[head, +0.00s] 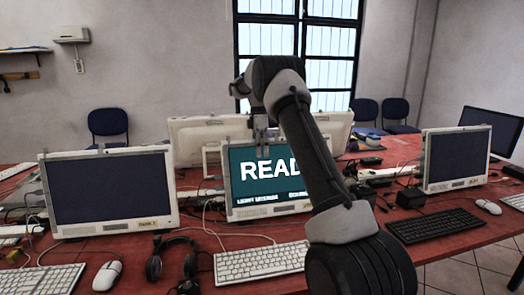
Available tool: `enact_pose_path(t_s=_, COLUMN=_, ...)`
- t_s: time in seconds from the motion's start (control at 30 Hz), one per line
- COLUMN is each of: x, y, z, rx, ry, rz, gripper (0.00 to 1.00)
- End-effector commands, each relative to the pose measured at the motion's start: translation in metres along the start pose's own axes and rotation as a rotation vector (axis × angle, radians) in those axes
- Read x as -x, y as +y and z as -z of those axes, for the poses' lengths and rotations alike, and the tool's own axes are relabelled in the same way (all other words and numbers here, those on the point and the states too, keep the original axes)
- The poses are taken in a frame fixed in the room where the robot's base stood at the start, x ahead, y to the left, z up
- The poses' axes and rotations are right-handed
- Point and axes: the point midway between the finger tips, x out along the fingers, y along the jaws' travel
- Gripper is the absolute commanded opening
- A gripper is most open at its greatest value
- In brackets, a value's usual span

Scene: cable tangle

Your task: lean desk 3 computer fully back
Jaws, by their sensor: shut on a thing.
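A white-framed computer (236,190) with a lit teal screen stands on the red desk in the middle of the head view. Large white letters on it begin "READ"; the rest is hidden behind my arm. My gripper (260,143) is at the top edge of this computer, pointing down, shut on its upper frame. The tilt of the screen is hard to judge from the front. Two similar computers with dark screens stand at left (110,190) and at right (456,158). Their small front labels are too blurred to read surely, so I cannot tell which is desk 3.
A keyboard (262,262) lies in front of the lit computer, with headphones (172,262) to its left. Loose cables run over the red table (215,243). Other white monitors (190,128) stand close behind the lit one. A dark keyboard (436,225) lies at right.

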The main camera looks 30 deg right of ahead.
Motion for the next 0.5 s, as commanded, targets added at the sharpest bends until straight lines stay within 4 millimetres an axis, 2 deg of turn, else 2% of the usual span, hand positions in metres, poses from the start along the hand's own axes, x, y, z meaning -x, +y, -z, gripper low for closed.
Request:
enact_pose_path(t_s=0.03, x=0.0008, y=0.0048, z=0.0001, rx=0.0, ry=0.001, rz=-0.016, gripper=0.0)
enact_pose_path(t_s=0.23, x=0.0014, y=0.005, z=0.0, rx=0.0, ry=0.0, rz=-0.018, gripper=0.0)
enact_pose_path(t_s=0.27, x=0.0014, y=0.0051, z=0.0, rx=0.0, ry=0.0, rz=-0.018, gripper=0.43)
enact_pose_path(t_s=0.3, x=0.0015, y=0.0052, z=0.0, rx=0.0, ry=0.0, rz=-0.019, gripper=0.51)
enact_pose_path(t_s=0.33, x=0.0015, y=0.0051, z=0.0, rx=0.0, ry=0.0, rz=-0.019, gripper=0.56)
enact_pose_path(t_s=0.5, x=0.0014, y=0.004, z=0.0, rx=0.0, ry=0.0, rz=-0.015, gripper=0.57)
